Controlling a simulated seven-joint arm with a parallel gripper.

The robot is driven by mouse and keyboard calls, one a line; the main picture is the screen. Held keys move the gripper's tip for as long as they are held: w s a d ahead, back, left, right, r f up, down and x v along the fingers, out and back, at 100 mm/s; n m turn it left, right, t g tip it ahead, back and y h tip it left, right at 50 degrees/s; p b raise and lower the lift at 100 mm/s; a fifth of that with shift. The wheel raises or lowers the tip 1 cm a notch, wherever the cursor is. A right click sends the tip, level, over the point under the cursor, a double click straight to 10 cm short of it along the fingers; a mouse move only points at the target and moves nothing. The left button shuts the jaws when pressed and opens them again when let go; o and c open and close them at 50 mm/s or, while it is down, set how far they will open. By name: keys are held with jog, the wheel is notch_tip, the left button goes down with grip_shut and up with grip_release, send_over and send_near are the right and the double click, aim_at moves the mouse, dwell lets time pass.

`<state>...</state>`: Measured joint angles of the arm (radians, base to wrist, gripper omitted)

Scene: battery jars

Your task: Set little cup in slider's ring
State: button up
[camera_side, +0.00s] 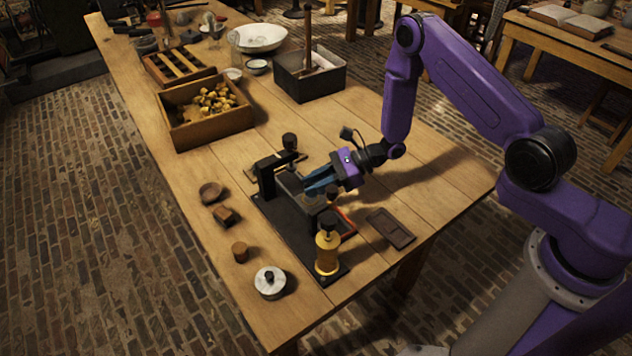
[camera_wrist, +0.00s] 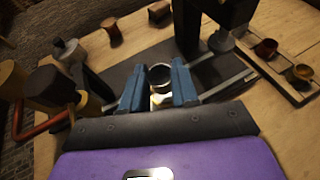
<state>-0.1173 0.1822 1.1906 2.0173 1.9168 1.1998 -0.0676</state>
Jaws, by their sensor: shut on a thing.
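My gripper (camera_side: 318,186) has blue fingers and is low over the dark base plate of the apparatus (camera_side: 272,212). In the wrist view, my gripper (camera_wrist: 158,72) is shut on the little cup (camera_wrist: 160,76), a small round thing with a metallic rim and a dark mouth. A bright reflection shows between the fingers below it. The cup is hidden or too small to make out in the side view. A black upright frame (camera_side: 268,178) stands behind the fingers. I cannot make out the slider's ring, nor whether the cup touches anything.
A brass-coloured column with a black knob (camera_side: 327,252) and a reddish rod (camera_side: 346,222) stand close on the near side. A rack with small cups (camera_wrist: 285,75) is at the right of the wrist view.

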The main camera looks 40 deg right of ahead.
jog(key=shift+f, duration=0.7)
jog(key=o, duration=0.7)
jog(key=shift+s+f, duration=0.15)
jog(key=shift+o, duration=0.2)
jog(key=shift+v, duration=1.75)
jog(key=v, duration=0.7)
jog(key=shift+d, duration=0.2)
